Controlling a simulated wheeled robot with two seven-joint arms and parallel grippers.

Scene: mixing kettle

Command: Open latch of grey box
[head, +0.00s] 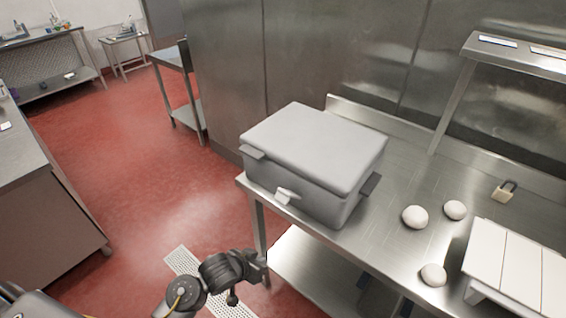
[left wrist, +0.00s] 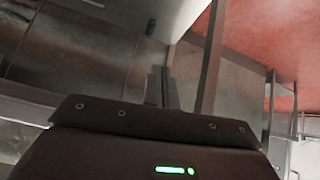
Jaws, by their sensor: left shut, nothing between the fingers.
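The grey box (head: 300,190) stands on the left end of the steel table in the head view, with its lid (head: 316,146) down. A small light latch (head: 286,196) is on the front face, below the lid's edge. My left gripper (head: 262,264) is below and in front of the box, low beside the table's front edge, apart from the latch. Its fingers also show in the left wrist view (left wrist: 159,88), shut and empty. I cannot make out the latch in the left wrist view. My right gripper is not in view.
Several pale dough balls (head: 415,217) lie right of the box. A padlock-like item (head: 504,191) and a white slab (head: 515,268) are farther right. A table leg (head: 258,232) stands near my left gripper. Red floor (head: 120,150) is open on the left.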

